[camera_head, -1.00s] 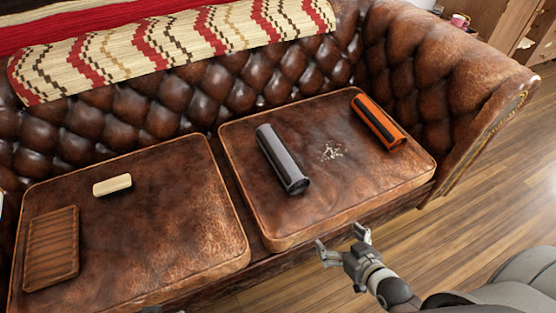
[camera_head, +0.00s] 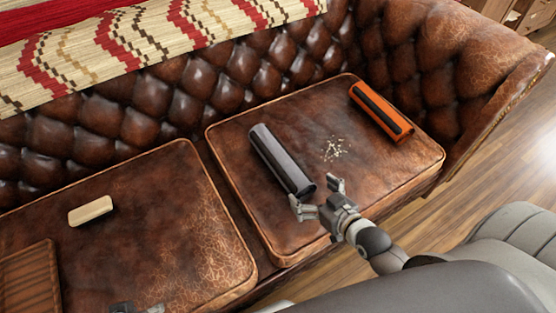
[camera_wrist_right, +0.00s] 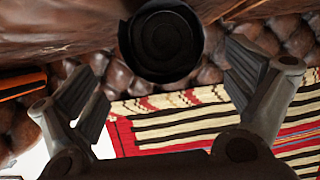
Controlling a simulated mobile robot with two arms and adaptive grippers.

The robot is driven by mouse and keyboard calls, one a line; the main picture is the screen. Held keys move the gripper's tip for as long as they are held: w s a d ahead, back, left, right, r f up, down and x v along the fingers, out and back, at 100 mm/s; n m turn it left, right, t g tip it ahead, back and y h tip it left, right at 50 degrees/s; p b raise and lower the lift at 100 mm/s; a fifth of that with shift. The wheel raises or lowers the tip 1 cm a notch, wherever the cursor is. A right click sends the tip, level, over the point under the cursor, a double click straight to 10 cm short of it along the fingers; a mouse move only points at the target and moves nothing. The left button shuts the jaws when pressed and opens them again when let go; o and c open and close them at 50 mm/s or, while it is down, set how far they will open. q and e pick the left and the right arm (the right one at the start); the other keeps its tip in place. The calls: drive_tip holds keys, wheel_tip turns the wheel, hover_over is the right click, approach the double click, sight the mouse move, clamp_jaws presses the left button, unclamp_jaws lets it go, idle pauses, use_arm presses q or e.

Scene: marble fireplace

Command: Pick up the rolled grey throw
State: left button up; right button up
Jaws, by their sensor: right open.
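The rolled grey throw (camera_head: 280,160) lies slantwise on the right seat cushion of the brown leather sofa, its dark near end toward me. My right gripper (camera_head: 317,193) is open at that near end, its fingers on either side of it in the head view. In the right wrist view the round dark end of the throw (camera_wrist_right: 166,42) shows at the top, between the two spread fingers (camera_wrist_right: 160,88) and beyond them. I cannot tell whether they touch it. A small grey part of my left gripper (camera_head: 136,307) shows at the bottom edge; its jaws are not clear.
An orange and black roll (camera_head: 381,112) lies to the right of the throw, with pale crumbs (camera_head: 334,149) between them. A cream block (camera_head: 90,211) and a brown slatted tray (camera_head: 30,283) lie on the left cushion. A patterned blanket (camera_head: 120,45) covers the backrest.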

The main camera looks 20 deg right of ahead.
sight(296, 181)
drive_tip(key=shift+x, duration=1.15)
use_arm(q)
wheel_tip(296, 181, down, 2)
drive_tip(key=shift+b, duration=0.75)
use_arm(e)
drive_tip(key=shift+w+a+f, duration=0.25)
drive_tip(key=shift+w, duration=0.25)
drive_tip(key=shift+w+a+f, duration=0.2)
drive_tip(key=shift+w+a, duration=0.1)
drive_tip(key=shift+w, duration=0.25)
drive_tip(key=shift+x, duration=0.85)
drive_tip(key=shift+w+f, duration=0.1)
drive_tip(key=shift+w, duration=0.15)
use_arm(q)
drive_tip(key=w, duration=0.1)
drive_tip(key=w+t, duration=0.1)
drive_tip(key=w+d+r, duration=0.1)
drive_tip(key=shift+w+t, duration=0.35)
drive_tip(key=shift+t, duration=0.05)
use_arm(e)
drive_tip(key=c, duration=1.1)
